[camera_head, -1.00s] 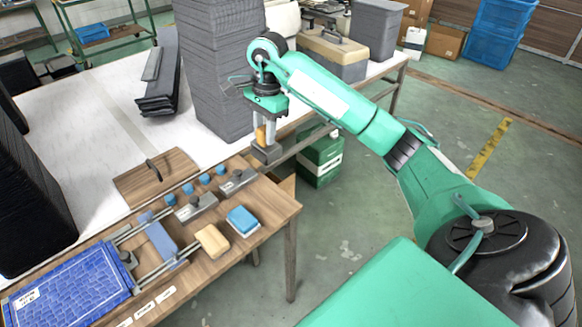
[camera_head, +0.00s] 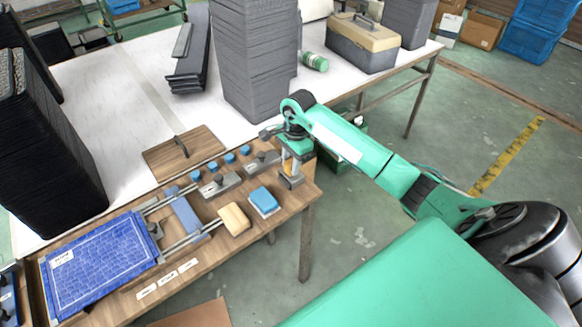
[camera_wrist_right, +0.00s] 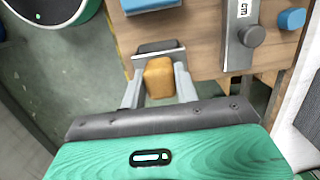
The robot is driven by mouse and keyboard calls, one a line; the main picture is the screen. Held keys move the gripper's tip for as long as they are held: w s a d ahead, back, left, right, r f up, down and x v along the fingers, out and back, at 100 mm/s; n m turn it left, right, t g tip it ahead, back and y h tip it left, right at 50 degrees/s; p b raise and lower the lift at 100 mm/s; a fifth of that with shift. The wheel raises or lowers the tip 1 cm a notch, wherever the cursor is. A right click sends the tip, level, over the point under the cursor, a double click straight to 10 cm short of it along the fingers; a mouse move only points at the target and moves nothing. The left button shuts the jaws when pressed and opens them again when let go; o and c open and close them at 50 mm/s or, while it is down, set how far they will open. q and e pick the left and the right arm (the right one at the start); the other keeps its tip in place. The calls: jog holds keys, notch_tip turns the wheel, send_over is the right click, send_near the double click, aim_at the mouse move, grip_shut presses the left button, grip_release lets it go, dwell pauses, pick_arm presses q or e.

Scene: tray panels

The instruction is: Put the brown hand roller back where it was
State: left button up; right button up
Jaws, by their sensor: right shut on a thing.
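My right gripper (camera_head: 291,167) is shut on the brown hand roller (camera_head: 291,182), at the right end of the wooden bench (camera_head: 302,199). In the right wrist view the roller's orange-brown handle (camera_wrist_right: 159,78) sits between the two fingers of the gripper (camera_wrist_right: 160,88), with its grey head and a pale bar beyond. The roller lies over the bench's edge strip in that view. I cannot tell whether it touches the bench top. My left gripper is not in view.
A blue pad (camera_head: 264,201), a tan block (camera_head: 234,219), grey metal tools (camera_head: 262,161) and blue knobs (camera_head: 229,158) stand on the bench nearby. A blue panel (camera_head: 100,262) lies at the left. Tall grey stacks (camera_head: 255,60) stand behind on the white table.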

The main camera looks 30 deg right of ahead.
notch_tip(320, 180, down, 3)
jog(key=shift+r, duration=0.1)
jog(key=shift+s+f+b, duration=0.1)
jog(key=shift+f+b, duration=0.3)
jog(key=shift+f, duration=0.05)
jog(key=shift+s+a+f, duration=0.1)
jog(key=shift+f, duration=0.1)
grip_shut()
jog(key=o, duration=1)
grip_release()
jog(key=shift+f, duration=0.1)
jog(key=shift+c, duration=0.2)
